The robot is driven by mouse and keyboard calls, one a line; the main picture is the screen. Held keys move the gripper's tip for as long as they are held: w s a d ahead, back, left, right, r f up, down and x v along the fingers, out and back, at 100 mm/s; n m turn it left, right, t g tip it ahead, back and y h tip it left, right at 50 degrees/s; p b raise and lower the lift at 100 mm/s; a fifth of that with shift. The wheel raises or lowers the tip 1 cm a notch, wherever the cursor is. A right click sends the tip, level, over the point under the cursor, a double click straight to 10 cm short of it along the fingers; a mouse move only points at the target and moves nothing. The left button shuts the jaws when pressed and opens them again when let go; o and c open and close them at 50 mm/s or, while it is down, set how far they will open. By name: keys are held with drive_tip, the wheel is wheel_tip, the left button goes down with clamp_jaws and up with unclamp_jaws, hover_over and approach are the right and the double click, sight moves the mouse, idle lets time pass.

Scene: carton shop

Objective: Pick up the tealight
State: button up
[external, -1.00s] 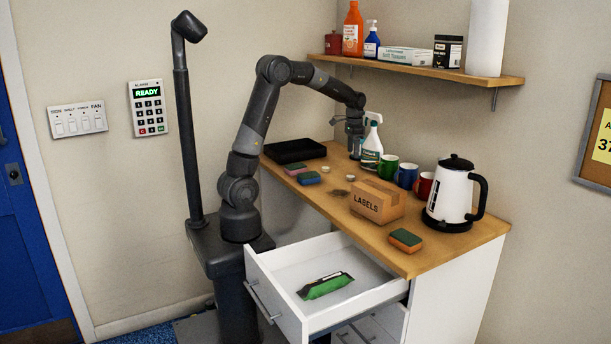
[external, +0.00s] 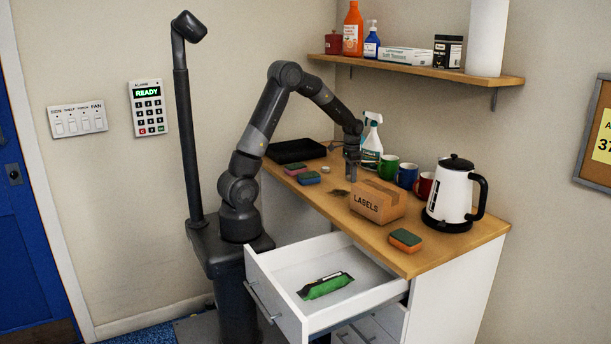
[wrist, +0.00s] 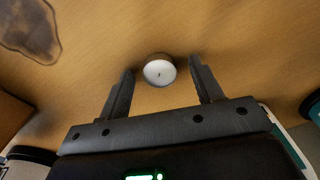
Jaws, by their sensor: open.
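My gripper (wrist: 161,68) is open, with one finger on each side of the tealight and a gap at both sides. The tealight lies near the level of the fingertips in the picture; I cannot tell the height left between them and the worktop. In the external view my gripper (external: 351,179) points down at the worktop behind the carton and hides that spot.
A LABELS carton (external: 377,201) stands close in front of my gripper. A spray bottle (external: 372,145) and mugs (external: 407,175) are close behind and right. A small pale round object (external: 325,169) and sponges (external: 308,178) lie left. A dark stain (wrist: 30,28) marks the worktop.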

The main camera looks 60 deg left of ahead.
drive_tip(key=c, duration=1.1)
drive_tip(key=shift+o, duration=0.2)
drive_tip(key=shift+r, duration=0.2)
